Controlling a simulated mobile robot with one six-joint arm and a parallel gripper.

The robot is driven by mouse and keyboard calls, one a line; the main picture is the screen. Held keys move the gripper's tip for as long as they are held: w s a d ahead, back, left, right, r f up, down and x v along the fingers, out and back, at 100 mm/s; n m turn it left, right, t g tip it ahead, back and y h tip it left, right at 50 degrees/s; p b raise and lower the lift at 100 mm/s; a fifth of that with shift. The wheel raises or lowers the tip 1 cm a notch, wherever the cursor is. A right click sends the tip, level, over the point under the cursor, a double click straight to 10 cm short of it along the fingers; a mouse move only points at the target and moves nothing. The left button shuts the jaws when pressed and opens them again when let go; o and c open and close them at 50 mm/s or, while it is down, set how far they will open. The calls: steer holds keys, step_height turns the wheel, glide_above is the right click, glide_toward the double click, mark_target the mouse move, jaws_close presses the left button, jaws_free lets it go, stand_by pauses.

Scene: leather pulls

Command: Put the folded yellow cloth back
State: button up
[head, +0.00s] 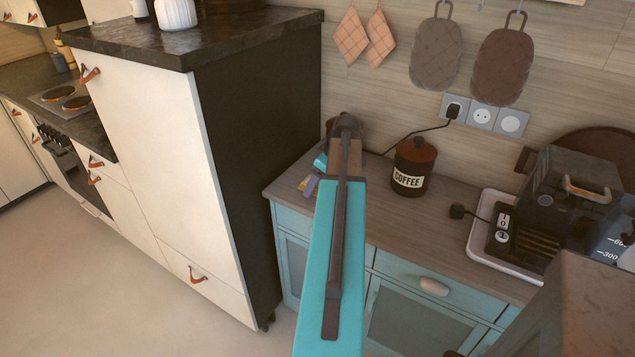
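A small yellow patch (311,187), perhaps the folded yellow cloth, shows just left of my turquoise arm above the back left corner of the counter. A small grey-purple piece touches or overlaps it, and a turquoise piece shows just above. These seem to belong to my gripper (306,182), which is mostly hidden behind my arm. I cannot tell whether its fingers are open or shut, or whether they hold the yellow patch.
The wooden counter (440,222) carries a black coffee canister (412,168) and a coffee machine (545,215) on a white tray. A tall white cabinet (150,150) stands close left of the counter. Potholders and quilted mitts (437,52) hang on the wall. The floor at left is clear.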

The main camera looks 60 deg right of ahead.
steer(key=shift+r, duration=0.1)
steer(key=b+v, duration=0.2)
steer(key=v, duration=1)
steer(key=shift+r, duration=0.2)
stand_by(0.8)
